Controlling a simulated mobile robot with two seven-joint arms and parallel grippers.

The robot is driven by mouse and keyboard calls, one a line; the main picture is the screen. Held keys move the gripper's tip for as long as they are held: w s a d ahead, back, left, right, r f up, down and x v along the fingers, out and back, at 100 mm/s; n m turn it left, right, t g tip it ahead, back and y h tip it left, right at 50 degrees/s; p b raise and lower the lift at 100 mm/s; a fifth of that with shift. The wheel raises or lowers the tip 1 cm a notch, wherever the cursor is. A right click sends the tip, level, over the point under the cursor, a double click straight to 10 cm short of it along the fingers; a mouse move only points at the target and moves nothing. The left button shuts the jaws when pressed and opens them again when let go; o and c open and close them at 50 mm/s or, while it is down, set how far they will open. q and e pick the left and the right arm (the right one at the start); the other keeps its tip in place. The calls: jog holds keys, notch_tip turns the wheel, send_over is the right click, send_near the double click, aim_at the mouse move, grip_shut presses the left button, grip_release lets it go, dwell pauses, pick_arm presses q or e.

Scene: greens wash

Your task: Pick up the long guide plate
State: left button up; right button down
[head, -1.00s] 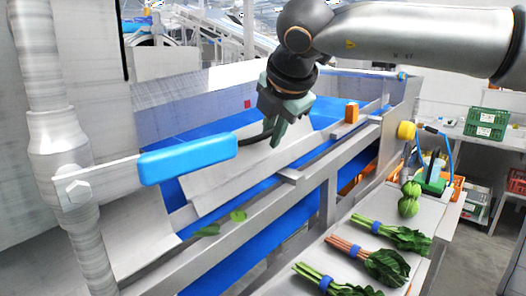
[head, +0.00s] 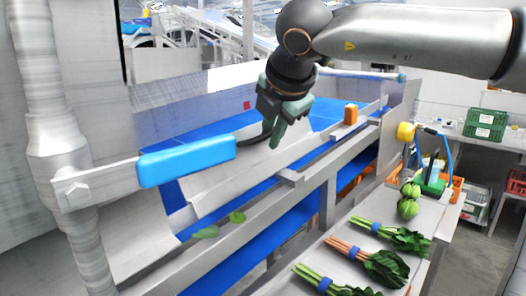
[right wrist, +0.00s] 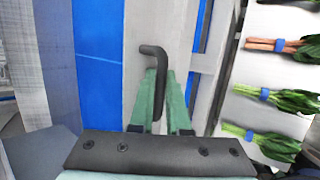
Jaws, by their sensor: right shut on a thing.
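The long guide plate (head: 215,180) is a pale grey sheet slanting across the blue belt in the head view. Its black bent handle (right wrist: 153,52) shows in the right wrist view. My right gripper (head: 277,133) is over the plate's far part, with its green fingers shut on the handle. In the right wrist view the fingertips (right wrist: 157,75) hide part of the handle, and the plate (right wrist: 143,25) lies beneath them. I cannot tell whether the plate is clear of its supports. My left gripper is not in view.
A blue-gripped lever (head: 188,160) juts across the near left. Loose green leaves (head: 205,232) lie by the metal rail (head: 255,205). An orange block (head: 351,113) sits on the far rail. Bunched greens (head: 385,267) lie on the right side table (head: 325,253).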

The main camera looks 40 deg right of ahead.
jog(key=shift+r, duration=0.1)
notch_tip(320, 180, up, 9)
jog(key=shift+r+p, duration=0.1)
jog(key=shift+p, duration=0.3)
jog(key=shift+s+r, duration=0.15)
jog(key=s+f+t+b, duration=0.45)
jog(key=s+f, duration=0.25)
jog(key=s, duration=0.4)
jog(key=w+f, duration=0.3)
jog(key=w, duration=0.5)
jog(key=shift+w+d+p, duration=0.2)
jog(key=shift+w+p, duration=0.15)
jog(key=shift+w, duration=0.05)
dwell(0.7)
